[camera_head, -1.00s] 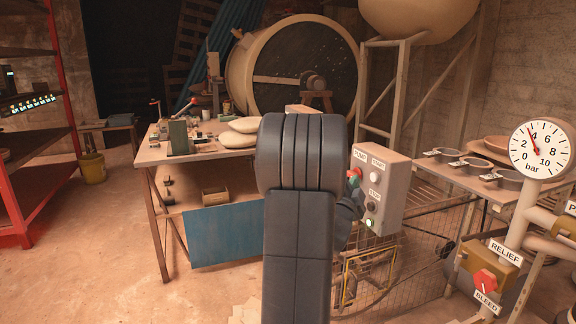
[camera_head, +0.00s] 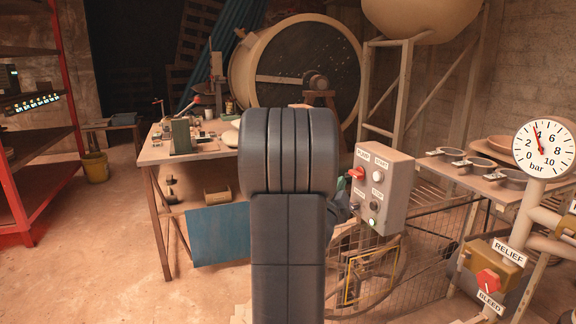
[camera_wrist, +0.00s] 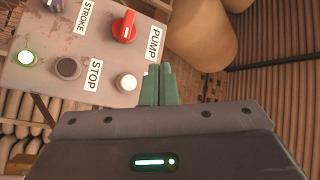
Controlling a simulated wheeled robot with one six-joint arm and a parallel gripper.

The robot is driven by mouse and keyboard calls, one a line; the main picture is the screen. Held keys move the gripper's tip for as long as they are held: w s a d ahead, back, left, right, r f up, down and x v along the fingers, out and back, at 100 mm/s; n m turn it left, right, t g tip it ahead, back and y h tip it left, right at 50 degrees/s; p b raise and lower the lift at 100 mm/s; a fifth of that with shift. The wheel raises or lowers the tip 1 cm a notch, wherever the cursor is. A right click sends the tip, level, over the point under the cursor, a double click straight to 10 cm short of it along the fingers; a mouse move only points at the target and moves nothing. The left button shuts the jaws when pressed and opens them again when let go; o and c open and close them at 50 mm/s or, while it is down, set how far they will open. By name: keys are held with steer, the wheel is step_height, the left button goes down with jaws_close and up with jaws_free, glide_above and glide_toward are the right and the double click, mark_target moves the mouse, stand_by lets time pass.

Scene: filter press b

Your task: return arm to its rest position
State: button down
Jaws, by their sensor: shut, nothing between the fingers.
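My arm rises upright in the middle of the head view and hides most of my gripper, with only a sliver of its greenish fingers (camera_head: 341,188) at the arm's right edge. In the wrist view my gripper (camera_wrist: 158,84) has its green fingers together and empty. They overlap the edge of the grey control box in that picture; I cannot tell whether they touch it. The control box (camera_head: 394,195) has a red PUMP knob (camera_wrist: 124,27), a dark STOP button (camera_wrist: 68,68), a white button (camera_wrist: 127,82) and a lit green lamp (camera_wrist: 26,57).
A workbench (camera_head: 190,152) with tools stands behind my arm to the left. A red shelf rack (camera_head: 40,190) is at far left. At right are a pressure gauge (camera_head: 545,160) reading about 4 bar and a red bleed knob (camera_head: 487,281). Open floor lies at front left.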

steer(key=d+b, duration=0.1)
steer(key=w+d+b, duration=0.1)
steer(key=d, duration=0.1)
steer(key=w+d+b, duration=0.1)
steer(key=d, duration=0.1)
steer(key=shift+d+f, duration=0.15)
steer(key=shift+f, duration=0.05)
steer(key=p, duration=0.4)
steer(key=shift+r, duration=0.4)
